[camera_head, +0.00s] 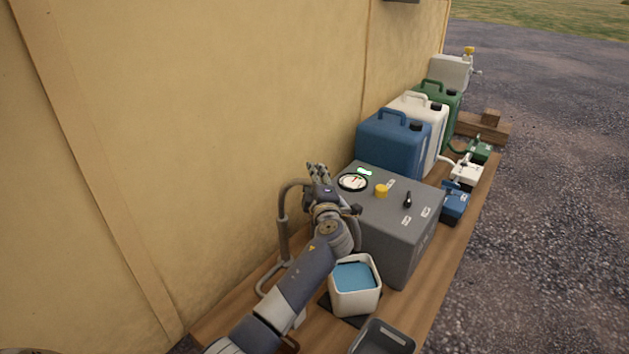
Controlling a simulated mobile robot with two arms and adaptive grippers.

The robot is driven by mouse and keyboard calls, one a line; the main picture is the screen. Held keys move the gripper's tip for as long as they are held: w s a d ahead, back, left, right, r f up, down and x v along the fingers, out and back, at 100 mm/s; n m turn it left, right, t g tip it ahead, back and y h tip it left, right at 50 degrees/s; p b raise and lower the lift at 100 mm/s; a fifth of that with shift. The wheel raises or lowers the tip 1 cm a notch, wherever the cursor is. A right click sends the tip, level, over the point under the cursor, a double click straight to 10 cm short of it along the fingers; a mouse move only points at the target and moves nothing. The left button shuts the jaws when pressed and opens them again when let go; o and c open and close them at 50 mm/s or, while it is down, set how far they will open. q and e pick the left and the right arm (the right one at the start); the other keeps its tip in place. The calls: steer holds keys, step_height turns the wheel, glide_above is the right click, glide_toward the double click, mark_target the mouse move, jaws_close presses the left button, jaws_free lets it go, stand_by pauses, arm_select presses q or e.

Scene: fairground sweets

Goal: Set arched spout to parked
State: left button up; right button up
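The arched spout (284,222) is a grey bent pipe rising from the wooden bench between the wall and the grey box. Its top curves over towards my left gripper (318,173), which hides the spout's outer end. My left arm reaches in from the bottom, and the gripper is at the height of the arch, beside the grey box (397,247). I cannot tell whether its fingers touch the spout or how far they are apart. A white tub (356,301) with blue liquid stands in front of the box. My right gripper is out of view.
The grey box carries a round gauge (353,182), a yellow knob (381,191) and a black lever (407,200). Blue (386,146), white (437,121) and green (455,103) canisters stand behind it. A dark tray (383,338) lies at the near edge. The tan wall (220,120) bounds the left.

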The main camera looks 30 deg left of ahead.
arm_select(q)
jaws_close()
steer(key=shift+s, duration=0.15)
stand_by(0.4)
